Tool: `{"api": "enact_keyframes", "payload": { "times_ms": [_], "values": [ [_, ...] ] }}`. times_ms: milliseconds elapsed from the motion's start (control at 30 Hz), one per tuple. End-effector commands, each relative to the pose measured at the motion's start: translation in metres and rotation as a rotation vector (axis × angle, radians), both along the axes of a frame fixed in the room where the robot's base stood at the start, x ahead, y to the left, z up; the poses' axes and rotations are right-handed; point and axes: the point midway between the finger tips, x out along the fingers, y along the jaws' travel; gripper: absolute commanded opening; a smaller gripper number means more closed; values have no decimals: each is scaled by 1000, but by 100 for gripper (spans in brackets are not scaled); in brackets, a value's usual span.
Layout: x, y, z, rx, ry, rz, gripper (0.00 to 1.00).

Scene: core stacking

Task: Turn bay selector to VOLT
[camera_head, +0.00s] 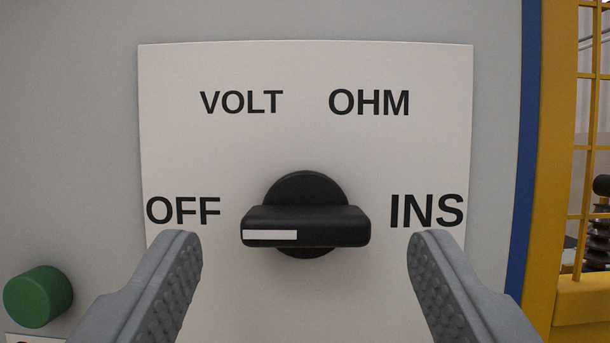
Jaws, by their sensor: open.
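The bay selector (320,212) is a black rotary knob with a flat bar handle, in the middle of a white label plate (305,65). The bar lies level, and its white pointer mark (270,235) is at the left end, toward the word OFF (183,211). VOLT (241,102) is printed at upper left, OHM (369,102) at upper right and INS (427,211) at right. My gripper (305,245) is open, with one ridged grey finger to the left of the knob and one to the right. Neither finger appears to touch the bar.
A green round button (38,296) sticks out of the grey panel (70,130) at lower left, near my left finger. A blue edge strip (522,170) and a yellow frame with mesh (556,150) stand at right. The plate above the knob is clear.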

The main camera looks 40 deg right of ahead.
Motion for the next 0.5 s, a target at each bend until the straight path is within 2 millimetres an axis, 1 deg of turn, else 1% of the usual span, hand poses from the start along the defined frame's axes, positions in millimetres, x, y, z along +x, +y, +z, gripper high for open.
{"api": "enact_keyframes", "payload": {
  "times_ms": [100,200,500],
  "values": [
    [10,-8,5,1,1,-1,64],
    [14,-11,8,0,0,-1,64],
    [17,-13,9,1,1,0,64]
  ]
}}
